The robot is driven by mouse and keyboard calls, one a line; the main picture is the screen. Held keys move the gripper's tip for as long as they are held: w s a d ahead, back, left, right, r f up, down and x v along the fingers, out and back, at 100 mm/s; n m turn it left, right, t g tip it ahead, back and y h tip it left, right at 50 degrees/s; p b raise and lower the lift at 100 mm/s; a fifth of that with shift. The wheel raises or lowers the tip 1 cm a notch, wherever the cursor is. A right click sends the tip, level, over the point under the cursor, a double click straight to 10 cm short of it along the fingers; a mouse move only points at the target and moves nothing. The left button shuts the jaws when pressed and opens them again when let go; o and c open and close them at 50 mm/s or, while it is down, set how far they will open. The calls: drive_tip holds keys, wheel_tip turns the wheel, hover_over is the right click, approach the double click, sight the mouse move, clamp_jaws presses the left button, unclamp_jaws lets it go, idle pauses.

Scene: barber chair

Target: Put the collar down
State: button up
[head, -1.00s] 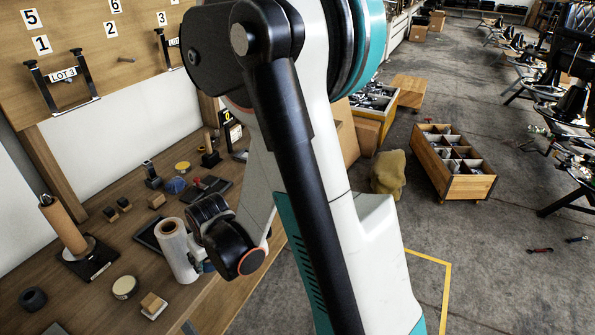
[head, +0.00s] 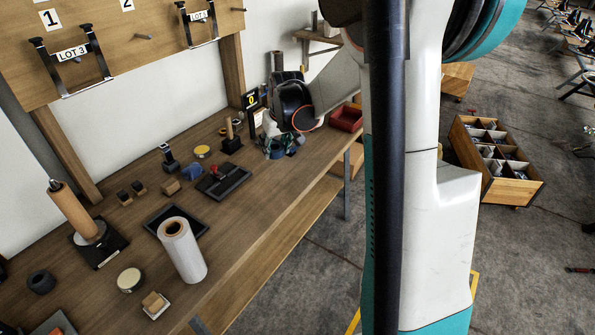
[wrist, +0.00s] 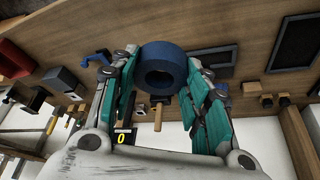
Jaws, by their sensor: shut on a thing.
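The collar looks to be the thick blue ring (wrist: 180,57) between my fingertips in the wrist view. My gripper (wrist: 163,70) has teal finger pads on either side of the ring and is shut on it. In the head view my gripper (head: 279,148) is low over the far part of the wooden bench (head: 245,195), and a bit of blue shows at its fingers. I cannot tell whether the ring touches the bench top.
A wooden post on a black base (head: 231,142) stands left of my gripper, and a "0" display (head: 251,100) is close behind. A red bin (head: 346,118) is to the right. A black tray (head: 222,181), a blue item (head: 192,172) and a white roll (head: 182,250) are nearer.

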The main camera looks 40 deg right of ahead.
sight(278, 196)
wheel_tip(278, 196, down, 20)
drive_tip(key=b, duration=0.6)
drive_tip(key=shift+d+r+b, duration=0.15)
drive_tip(key=shift+b, duration=0.15)
drive_tip(key=shift+f, duration=0.2)
drive_tip(key=o, duration=1.1)
drive_tip(key=shift+c, duration=0.2)
drive_tip(key=shift+r, duration=0.15)
drive_tip(key=p+v, duration=0.4)
drive_tip(key=v, duration=0.8)
drive_tip(key=shift+w, duration=0.15)
